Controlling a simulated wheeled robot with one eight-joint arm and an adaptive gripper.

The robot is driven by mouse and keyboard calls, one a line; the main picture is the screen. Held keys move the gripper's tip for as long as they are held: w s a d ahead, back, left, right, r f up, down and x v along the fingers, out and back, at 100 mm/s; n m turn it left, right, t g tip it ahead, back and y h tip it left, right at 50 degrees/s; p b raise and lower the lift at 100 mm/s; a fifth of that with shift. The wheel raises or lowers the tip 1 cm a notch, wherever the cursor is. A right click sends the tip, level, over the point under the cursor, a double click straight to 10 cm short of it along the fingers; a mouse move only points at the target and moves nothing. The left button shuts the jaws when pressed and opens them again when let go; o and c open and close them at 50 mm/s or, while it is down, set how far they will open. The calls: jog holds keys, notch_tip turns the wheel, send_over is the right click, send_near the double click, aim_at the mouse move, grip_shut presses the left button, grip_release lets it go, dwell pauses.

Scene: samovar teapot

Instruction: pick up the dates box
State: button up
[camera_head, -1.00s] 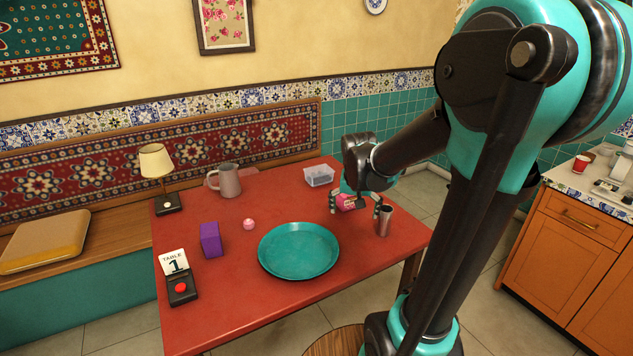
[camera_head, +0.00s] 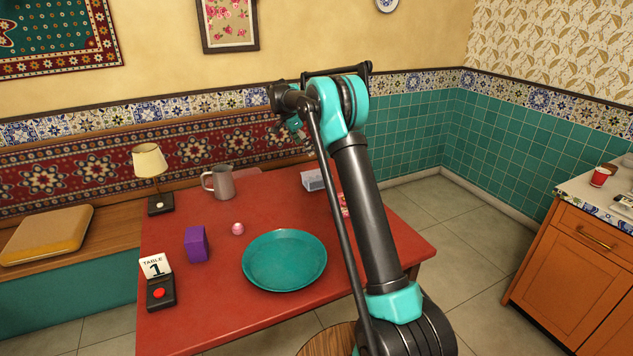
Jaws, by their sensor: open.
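My gripper (camera_head: 295,128) is raised above the back of the red table, in front of the patterned bench back. It is open, small in view and partly hidden by my own arm. No label names the dates box, so I cannot tell which box it is. A purple box (camera_head: 196,245) stands upright on the left half of the table. A pale, clear-looking box (camera_head: 312,180) sits near the back right edge, below and right of my gripper. A pink box (camera_head: 343,204) lies at the right, mostly hidden behind my arm. My gripper is apart from all of them.
On the red table (camera_head: 190,305) are a teal tray (camera_head: 285,260), a pink round item (camera_head: 237,229), a grey mug (camera_head: 222,182), a lamp (camera_head: 151,165) and a table-number sign (camera_head: 156,267) by a red button (camera_head: 159,293). A wooden cabinet (camera_head: 575,255) stands right.

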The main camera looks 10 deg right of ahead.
send_near(314, 174)
jog(key=shift+m, duration=0.3)
jog(key=x, duration=0.7)
jog(key=shift+s+d, duration=0.15)
jog(key=shift+d, duration=0.2)
jog(key=shift+a+x, duration=0.1)
jog(key=shift+x, duration=1.25)
jog(key=shift+a+x, duration=0.15)
jog(key=shift+x, duration=1.2)
jog(key=c, duration=1.4)
